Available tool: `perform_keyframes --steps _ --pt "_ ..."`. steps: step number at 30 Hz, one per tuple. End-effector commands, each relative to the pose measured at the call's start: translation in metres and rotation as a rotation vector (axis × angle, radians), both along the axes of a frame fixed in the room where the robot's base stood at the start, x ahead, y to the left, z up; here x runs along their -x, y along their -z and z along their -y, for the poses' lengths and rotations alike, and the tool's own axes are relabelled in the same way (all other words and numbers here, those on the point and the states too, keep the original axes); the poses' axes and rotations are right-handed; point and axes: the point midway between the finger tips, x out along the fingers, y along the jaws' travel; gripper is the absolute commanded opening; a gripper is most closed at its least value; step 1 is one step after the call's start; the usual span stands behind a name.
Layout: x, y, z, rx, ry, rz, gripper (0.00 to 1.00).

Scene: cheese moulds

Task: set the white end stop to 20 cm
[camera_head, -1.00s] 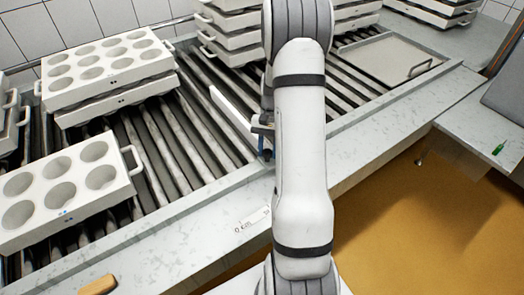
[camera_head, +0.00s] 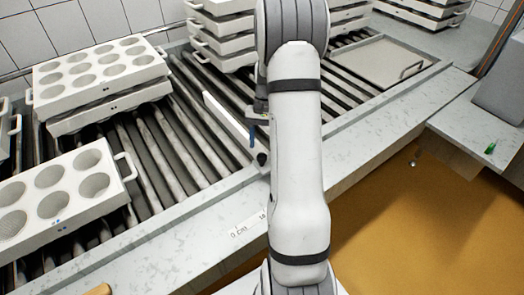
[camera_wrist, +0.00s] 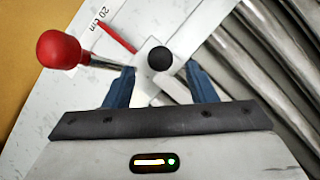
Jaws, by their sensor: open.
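The white end stop (camera_head: 228,122) is a long bar lying across the rollers in the head view, partly hidden by my arm. In the wrist view its white block carries a black knob (camera_wrist: 160,58) and a red pointer (camera_wrist: 116,38). The pointer's tip is close to the "20 cm" label (camera_wrist: 104,14); I cannot tell whether it lines up exactly. A red-balled lever (camera_wrist: 60,50) on a metal rod stands at the block's left. My gripper (camera_wrist: 158,74) is open, its blue fingers apart on either side near the black knob, holding nothing. In the head view a finger shows just above the knob (camera_head: 262,158).
A marble-look ledge (camera_head: 190,222) with a cm scale label (camera_head: 247,226) runs along the rollers. White moulds (camera_head: 62,190) stand at left, stacked moulds (camera_head: 222,35) at the back. A flat tray (camera_head: 378,60) lies at right.

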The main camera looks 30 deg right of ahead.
Motion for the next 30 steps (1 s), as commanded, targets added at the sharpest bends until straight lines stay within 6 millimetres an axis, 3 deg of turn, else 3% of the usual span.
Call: perform_keyframes --steps 7,25,30 --pt "-0.009 -0.028 0.008 0.000 0.001 0.000 0.51" --pt "-0.010 -0.031 0.008 0.000 -0.001 -0.001 0.51" --pt "-0.004 -0.053 -0.012 0.023 -0.055 0.043 0.51"
